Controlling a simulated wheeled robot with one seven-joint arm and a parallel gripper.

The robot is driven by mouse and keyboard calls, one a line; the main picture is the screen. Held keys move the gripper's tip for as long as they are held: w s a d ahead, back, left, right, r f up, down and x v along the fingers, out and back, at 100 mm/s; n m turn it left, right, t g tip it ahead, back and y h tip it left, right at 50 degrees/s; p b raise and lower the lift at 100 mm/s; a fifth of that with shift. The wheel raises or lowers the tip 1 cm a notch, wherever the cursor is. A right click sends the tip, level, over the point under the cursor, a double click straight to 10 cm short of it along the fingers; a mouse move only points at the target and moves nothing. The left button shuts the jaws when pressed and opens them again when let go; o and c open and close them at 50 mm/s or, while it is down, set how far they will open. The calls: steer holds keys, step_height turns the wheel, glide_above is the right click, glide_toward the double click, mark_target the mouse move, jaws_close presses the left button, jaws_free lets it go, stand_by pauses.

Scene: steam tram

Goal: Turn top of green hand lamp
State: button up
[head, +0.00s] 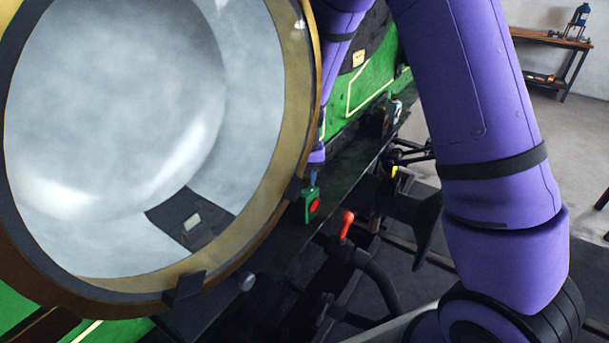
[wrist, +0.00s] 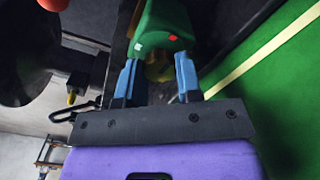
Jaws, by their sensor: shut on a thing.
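In the head view my gripper (head: 313,172) reaches down onto the lamp from above, mostly hidden behind the headlamp rim.
The large round headlamp (head: 285,150) with a brass rim fills the left of the head view, close to my arm. A red-tipped lever (head: 347,219) stands just right of the lamp. Dark pipes lie below. A workbench (head: 552,40) is far at the back right.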

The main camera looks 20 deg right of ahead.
mark_target(304, 179)
stand_by(0.3)
steer(key=o, duration=0.9)
steer(key=shift+o, duration=0.2)
steer(key=shift+r, duration=0.1)
step_height(304, 179, up, 11)
